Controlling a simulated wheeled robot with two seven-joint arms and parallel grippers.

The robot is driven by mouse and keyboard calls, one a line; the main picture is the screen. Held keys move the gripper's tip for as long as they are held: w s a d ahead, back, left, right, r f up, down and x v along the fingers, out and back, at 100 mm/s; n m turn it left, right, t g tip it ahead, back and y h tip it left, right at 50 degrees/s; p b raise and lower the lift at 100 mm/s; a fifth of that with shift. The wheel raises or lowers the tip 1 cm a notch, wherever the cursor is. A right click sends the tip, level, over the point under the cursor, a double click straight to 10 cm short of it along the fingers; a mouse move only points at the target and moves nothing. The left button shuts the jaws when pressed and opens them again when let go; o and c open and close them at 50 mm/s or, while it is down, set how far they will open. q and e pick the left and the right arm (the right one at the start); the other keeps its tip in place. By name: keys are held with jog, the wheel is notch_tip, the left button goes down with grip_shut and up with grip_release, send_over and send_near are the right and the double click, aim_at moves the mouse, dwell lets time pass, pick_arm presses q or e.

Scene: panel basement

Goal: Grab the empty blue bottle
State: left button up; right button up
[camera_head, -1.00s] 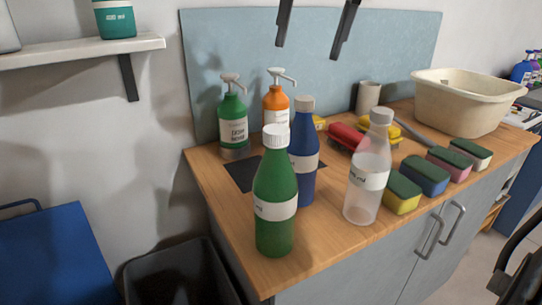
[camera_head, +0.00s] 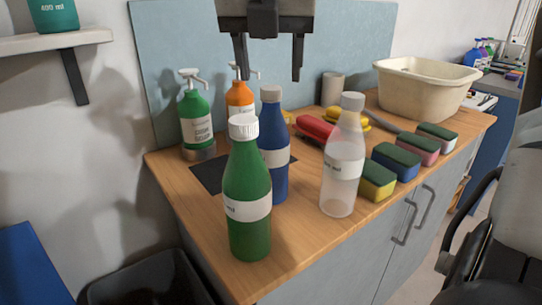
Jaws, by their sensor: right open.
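The blue bottle (camera_head: 273,128) stands upright on the wooden counter (camera_head: 300,248), with a grey cap and white label. Its lower left is hidden behind a green bottle (camera_head: 247,180) with a white cap. I cannot tell whether the blue bottle is empty. My right gripper (camera_head: 271,79) hangs at the top of the view, fingers pointing down, open with nothing between them. In the picture its fingertips sit just above the blue bottle's cap, apart from it; depth is hard to tell. My left gripper is not in view.
A clear bottle (camera_head: 342,170) stands right of the blue one. Green (camera_head: 196,120) and orange (camera_head: 239,97) pump bottles stand behind. Several sponges (camera_head: 378,178) line the front right edge, near a beige basin (camera_head: 424,88). A dark bin (camera_head: 150,280) is below left.

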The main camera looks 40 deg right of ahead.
aim_at(271, 88)
jog(key=x, duration=0.4)
jog(key=shift+w+d+f, duration=0.2)
jog(key=shift+f, duration=0.1)
